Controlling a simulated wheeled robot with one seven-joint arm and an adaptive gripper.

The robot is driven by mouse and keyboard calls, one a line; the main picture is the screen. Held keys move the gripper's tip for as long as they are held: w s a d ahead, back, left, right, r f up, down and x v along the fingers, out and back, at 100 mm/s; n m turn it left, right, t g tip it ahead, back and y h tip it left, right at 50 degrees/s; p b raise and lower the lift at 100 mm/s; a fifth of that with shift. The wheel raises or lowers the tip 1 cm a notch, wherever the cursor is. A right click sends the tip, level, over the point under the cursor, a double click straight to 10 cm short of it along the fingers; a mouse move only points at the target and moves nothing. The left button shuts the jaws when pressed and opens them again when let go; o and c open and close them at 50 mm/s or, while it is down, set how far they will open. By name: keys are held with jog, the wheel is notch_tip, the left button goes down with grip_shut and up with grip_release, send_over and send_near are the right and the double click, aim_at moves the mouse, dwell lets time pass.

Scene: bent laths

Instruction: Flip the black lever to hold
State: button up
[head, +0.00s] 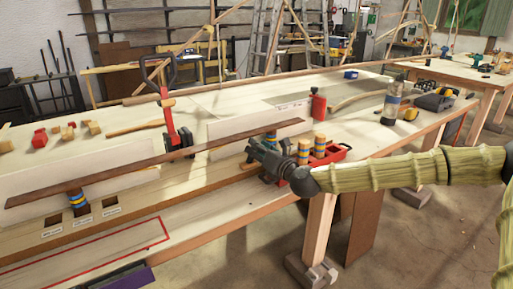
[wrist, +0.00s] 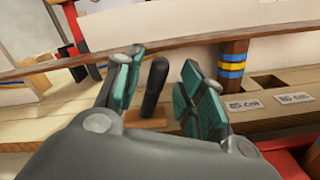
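The black lever (wrist: 155,88) stands nearly upright, leaning slightly, on a small wooden block (wrist: 147,123) in the wrist view. My gripper (wrist: 163,68) is open, with one teal-padded finger on each side of the lever. I see a gap on both sides, and no clear contact. In the head view my gripper (head: 257,150) is at the right end of the bench fixture and hides the lever; part of the wooden block (head: 250,166) shows below it. I cannot make out any hold marking.
A long brown lath (head: 150,162) rests over striped posts (head: 77,198) just beyond the gripper. A red clamp (head: 172,120) with a black handle stands behind it. A red tray (head: 330,154) with striped posts is right of the gripper. Labelled square holes (wrist: 268,85) lie right of the lever.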

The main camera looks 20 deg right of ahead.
jog(key=v, duration=1)
jog(key=shift+s+d, duration=0.1)
jog(key=shift+s, duration=0.1)
